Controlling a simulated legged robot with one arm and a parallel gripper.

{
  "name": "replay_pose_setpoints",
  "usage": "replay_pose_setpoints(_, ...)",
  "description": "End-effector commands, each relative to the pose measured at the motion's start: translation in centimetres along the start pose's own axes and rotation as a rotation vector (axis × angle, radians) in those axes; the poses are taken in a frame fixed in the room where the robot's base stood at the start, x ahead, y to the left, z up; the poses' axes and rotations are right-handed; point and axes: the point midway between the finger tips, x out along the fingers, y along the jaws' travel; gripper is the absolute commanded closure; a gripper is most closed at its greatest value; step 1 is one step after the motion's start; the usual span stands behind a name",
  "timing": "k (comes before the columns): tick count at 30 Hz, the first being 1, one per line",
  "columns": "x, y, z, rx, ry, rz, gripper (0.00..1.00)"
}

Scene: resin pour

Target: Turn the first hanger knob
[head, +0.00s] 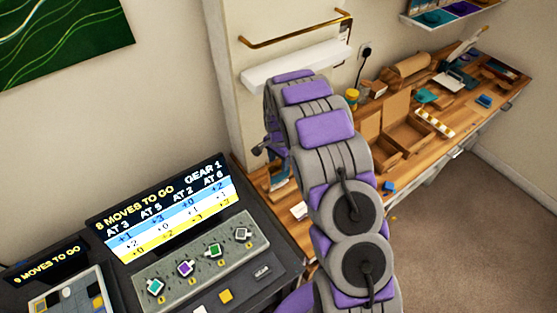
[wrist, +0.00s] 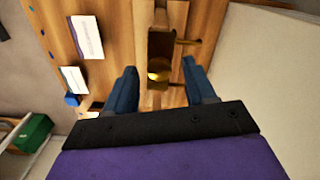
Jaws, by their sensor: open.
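In the wrist view my gripper (wrist: 159,66) has its two blue fingers spread apart. A round brass knob-like piece (wrist: 158,74) shows between them, inside a wooden, slot-like fixture. I see no contact with either finger, and I cannot tell if this is the hanger knob. In the head view my own arm covers most of the gripper and this fixture. None is marked as a hanger knob that I can read.
A lit display (head: 165,215) with rows of numbers stands behind the knob panel. A wooden bench (head: 455,125) runs along the wall with boxes and small tools. A white shelf (head: 297,66) and brass rail (head: 296,30) are above. Pale cards (wrist: 87,37) lie left of the fingers.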

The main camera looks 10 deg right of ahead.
Motion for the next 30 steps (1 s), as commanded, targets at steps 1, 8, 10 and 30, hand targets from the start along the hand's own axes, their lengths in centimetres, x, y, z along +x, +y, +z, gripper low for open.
replay_pose_setpoints(1,0.0,0.0,0.0,0.000,0.000,0.000,0.45)
replay_pose_setpoints(8,-0.9,-0.1,-0.1,0.000,0.002,-0.002,0.45)
replay_pose_setpoints(10,-1.7,-0.1,-0.1,0.000,0.002,-0.002,0.45)
replay_pose_setpoints(30,-11.9,-0.2,-0.1,0.000,0.000,0.000,0.45)
